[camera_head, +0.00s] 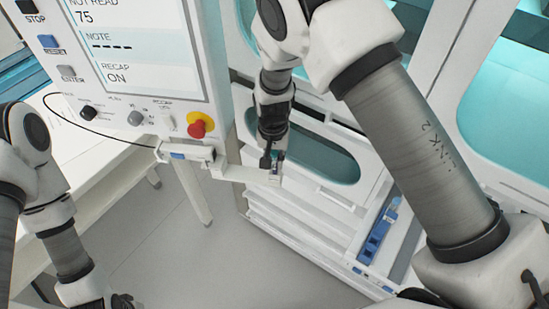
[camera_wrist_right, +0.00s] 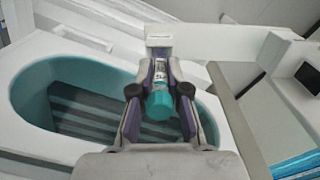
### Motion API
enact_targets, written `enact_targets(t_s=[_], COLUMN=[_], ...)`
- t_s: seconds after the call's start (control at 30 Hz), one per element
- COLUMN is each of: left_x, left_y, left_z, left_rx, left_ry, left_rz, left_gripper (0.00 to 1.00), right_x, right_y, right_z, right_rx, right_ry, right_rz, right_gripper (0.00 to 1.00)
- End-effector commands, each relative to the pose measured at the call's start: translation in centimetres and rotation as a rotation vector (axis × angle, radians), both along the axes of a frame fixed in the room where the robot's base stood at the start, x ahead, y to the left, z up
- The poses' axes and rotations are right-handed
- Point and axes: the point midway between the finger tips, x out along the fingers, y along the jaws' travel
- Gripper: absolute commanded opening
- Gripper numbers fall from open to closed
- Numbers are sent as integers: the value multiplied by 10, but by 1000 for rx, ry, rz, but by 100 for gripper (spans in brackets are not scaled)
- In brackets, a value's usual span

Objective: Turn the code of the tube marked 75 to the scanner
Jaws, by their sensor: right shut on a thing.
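My right gripper (camera_head: 272,163) is shut on a tube (camera_head: 276,168) by the white arm of the panel. In the right wrist view the fingers (camera_wrist_right: 160,76) grip the tube (camera_wrist_right: 159,104) from both sides. It has a teal cap, and a white label with dark print shows; the code and number cannot be read. A white block stands just beyond the tube's far end. A small white box with a cable (camera_head: 188,154), perhaps the scanner, sits left of the gripper. The screen (camera_head: 125,45) reads NOT READ and 75. My left gripper (camera_head: 121,302) is mostly cut off at the bottom edge.
The panel has a red knob (camera_head: 196,130) on a yellow base. A white cabinet with an oval teal opening (camera_head: 325,155) lies behind and right of my right gripper. A blue fitting (camera_head: 379,232) is on its front. The grey floor (camera_head: 190,262) is clear at the bottom middle.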

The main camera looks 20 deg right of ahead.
Motion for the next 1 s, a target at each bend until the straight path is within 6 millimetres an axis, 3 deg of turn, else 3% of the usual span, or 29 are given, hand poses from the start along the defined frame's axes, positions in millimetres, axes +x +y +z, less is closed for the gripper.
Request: enact_targets(t_s=[0.13, 0.8, 0.83, 0.9, 1.0], left_x=[0, 0, 0, 0, 0], left_y=[0, 0, 0, 0, 0], left_z=[3, 3, 3, 3, 3], left_rx=[0, 0, 0, 0, 0], left_ry=[0, 0, 0, 0, 0], left_rz=[0, 0, 0, 0, 0], left_gripper=[40, 40, 40, 40, 40], right_x=[0, 0, 0, 0, 0], right_y=[0, 0, 0, 0, 0], right_z=[1, -4, -4, -4, -4], right_rx=[0, 0, 0, 0, 0], right_ry=[0, 0, 0, 0, 0], right_rz=[-129, -125, -125, -124, -124], right_gripper=[0, 0, 26, 44, 44])
